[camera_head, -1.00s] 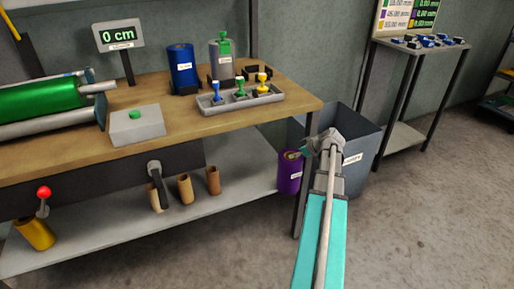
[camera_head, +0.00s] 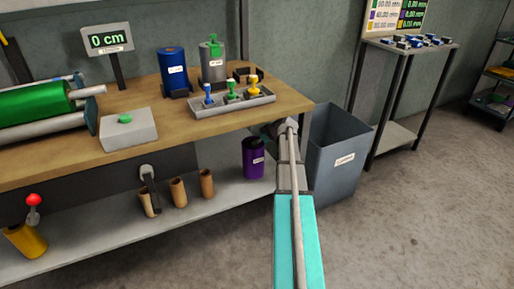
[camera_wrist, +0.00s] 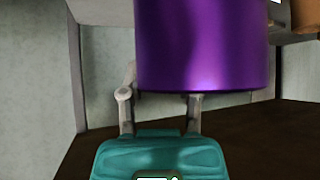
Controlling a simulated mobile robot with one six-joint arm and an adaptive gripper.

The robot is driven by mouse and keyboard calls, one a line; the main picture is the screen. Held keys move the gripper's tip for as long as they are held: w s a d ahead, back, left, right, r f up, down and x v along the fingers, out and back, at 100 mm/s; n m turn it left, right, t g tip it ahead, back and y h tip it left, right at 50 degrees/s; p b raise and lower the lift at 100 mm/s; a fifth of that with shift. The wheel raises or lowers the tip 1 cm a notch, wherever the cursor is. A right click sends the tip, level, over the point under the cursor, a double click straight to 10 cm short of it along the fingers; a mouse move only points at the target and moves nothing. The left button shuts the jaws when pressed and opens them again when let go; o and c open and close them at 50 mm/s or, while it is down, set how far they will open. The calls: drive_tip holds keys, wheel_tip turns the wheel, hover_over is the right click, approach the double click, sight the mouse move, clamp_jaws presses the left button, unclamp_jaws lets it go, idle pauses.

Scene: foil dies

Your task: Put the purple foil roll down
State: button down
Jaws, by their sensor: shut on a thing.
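The purple foil roll (camera_head: 254,158) stands upright under the right end of the workbench, at the lower shelf (camera_head: 225,195). It has a white label. I cannot tell whether its base touches the shelf. In the wrist view the roll (camera_wrist: 203,45) fills the top middle, in front of the fingers. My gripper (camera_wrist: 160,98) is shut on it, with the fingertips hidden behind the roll. In the head view my arm reaches in from the front right, past the bench's right end, and hides most of the gripper.
Several brown cardboard tubes (camera_head: 178,191) and a yellow roll (camera_head: 25,241) are to the left on the lower shelf. A grey bin (camera_head: 337,160) stands right of my arm. The bench top (camera_head: 165,125) overhangs the roll. A blue roll (camera_head: 173,68) stands on the bench.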

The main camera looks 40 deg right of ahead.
drive_tip(key=shift+w+a, duration=0.1)
drive_tip(key=shift+w, duration=0.2)
drive_tip(key=shift+f+b, duration=1.75)
drive_tip(key=shift+c, duration=1.6)
unclamp_jaws()
drive_tip(key=shift+r, duration=0.1)
